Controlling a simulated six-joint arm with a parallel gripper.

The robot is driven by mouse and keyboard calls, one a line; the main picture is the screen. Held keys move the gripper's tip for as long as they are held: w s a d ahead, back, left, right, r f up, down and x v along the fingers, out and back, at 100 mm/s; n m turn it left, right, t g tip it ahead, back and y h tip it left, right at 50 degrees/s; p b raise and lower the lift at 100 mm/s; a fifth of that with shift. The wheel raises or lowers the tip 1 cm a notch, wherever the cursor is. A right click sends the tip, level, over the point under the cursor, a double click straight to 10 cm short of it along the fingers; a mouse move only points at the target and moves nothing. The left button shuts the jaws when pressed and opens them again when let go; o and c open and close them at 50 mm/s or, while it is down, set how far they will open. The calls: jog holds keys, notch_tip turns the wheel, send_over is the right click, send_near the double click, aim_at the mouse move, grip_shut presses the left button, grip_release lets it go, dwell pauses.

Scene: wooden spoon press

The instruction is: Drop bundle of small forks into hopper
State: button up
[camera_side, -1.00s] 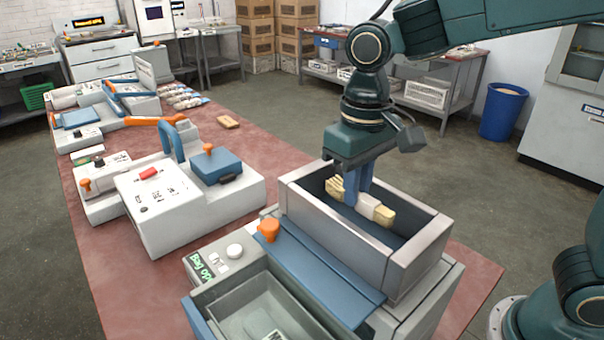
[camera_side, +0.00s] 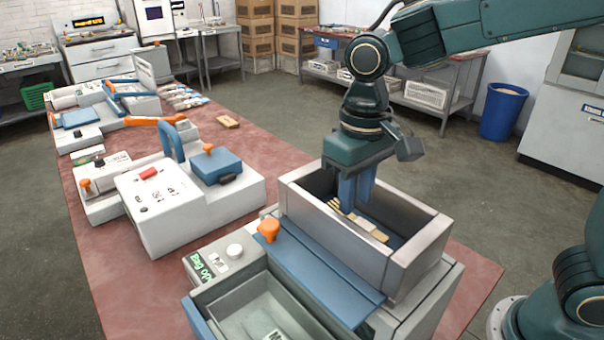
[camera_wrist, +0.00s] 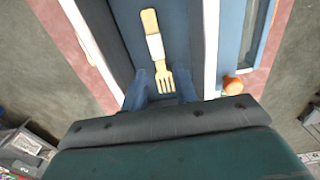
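The bundle of small wooden forks (camera_side: 376,233), with a white band around its middle, lies on the floor of the grey, open-topped hopper (camera_side: 416,259). In the wrist view the bundle (camera_wrist: 155,45) lies lengthwise along the hopper's dark blue inside, tines toward my gripper. My gripper (camera_side: 356,207) points down into the hopper above the tine end. Its blue fingers stand apart on either side of the tines in the wrist view (camera_wrist: 162,76) and hold nothing. In the side view the fingers hide part of the bundle.
A blue lid plate (camera_side: 318,268) with an orange knob (camera_side: 268,230) lies in front of the hopper, above a grey tray (camera_side: 240,305). A white press with a blue block (camera_side: 216,167) stands to the left. A small wooden block (camera_side: 228,122) lies on the red mat.

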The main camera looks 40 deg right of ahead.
aim_at(355, 216)
jog(key=shift+o, duration=0.2)
jog(key=shift+r, duration=0.15)
notch_tip(355, 216, up, 13)
dwell(0.7)
jog(key=shift+d, duration=0.1)
dwell(0.5)
jog(key=s+d+f+t, duration=0.5)
jog(key=s+d+f, duration=0.4)
jog(key=s+d, duration=0.4)
jog(key=shift+s+d+f+t, duration=0.15)
jog(key=shift+s+f+t, duration=0.15)
jog(key=shift+s, duration=0.1)
